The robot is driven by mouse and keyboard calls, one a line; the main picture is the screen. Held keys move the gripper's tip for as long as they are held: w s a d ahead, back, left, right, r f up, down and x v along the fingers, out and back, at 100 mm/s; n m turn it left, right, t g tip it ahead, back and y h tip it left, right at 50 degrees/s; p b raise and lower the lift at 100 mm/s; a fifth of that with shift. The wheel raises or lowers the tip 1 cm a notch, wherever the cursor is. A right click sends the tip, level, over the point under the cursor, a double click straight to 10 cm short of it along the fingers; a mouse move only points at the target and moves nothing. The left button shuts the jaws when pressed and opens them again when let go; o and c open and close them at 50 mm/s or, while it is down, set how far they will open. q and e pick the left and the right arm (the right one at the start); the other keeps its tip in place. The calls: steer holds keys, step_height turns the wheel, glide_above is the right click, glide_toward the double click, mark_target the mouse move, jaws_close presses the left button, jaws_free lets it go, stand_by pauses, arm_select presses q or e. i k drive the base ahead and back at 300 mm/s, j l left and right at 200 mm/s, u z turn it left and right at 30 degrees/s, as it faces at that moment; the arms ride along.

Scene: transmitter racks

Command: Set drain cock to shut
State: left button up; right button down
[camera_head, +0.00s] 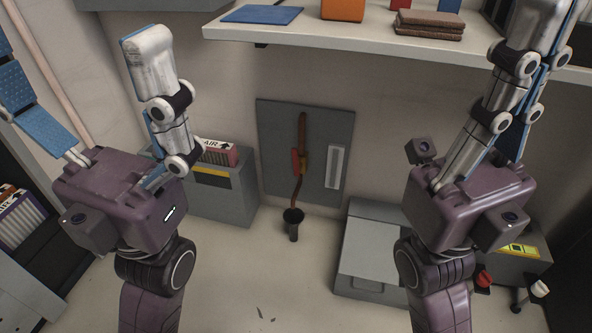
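A copper-brown pipe (302,128) runs down a grey wall panel (275,125) in the middle, with a brass-coloured valve body (304,161) on it, apparently the drain cock. Its red lever (295,161) stands roughly upright, along the pipe. The pipe's lower end reaches a dark drain cup (293,215) near the floor. My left gripper (80,45) is open, its blue-padded fingers spread wide, left of the panel and apart from it. My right gripper (548,20) is far right of the valve. Its silver fingers point up; its full finger spread is not visible. Nothing shows in either gripper.
A white shelf (340,45) holding a blue mat (262,14), orange box (342,9) and folded brown towels (428,24) overhangs the panel. A grey box (220,205) stands left and a grey case (370,250) lower right. Floor before the drain is mostly clear.

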mark_target(297, 165)
steer(key=i+j, duration=0.35)
steer(key=i, duration=0.15)
steer(key=i+j, duration=0.35)
steer(key=i+u, duration=0.05)
steer(key=i, duration=0.05)
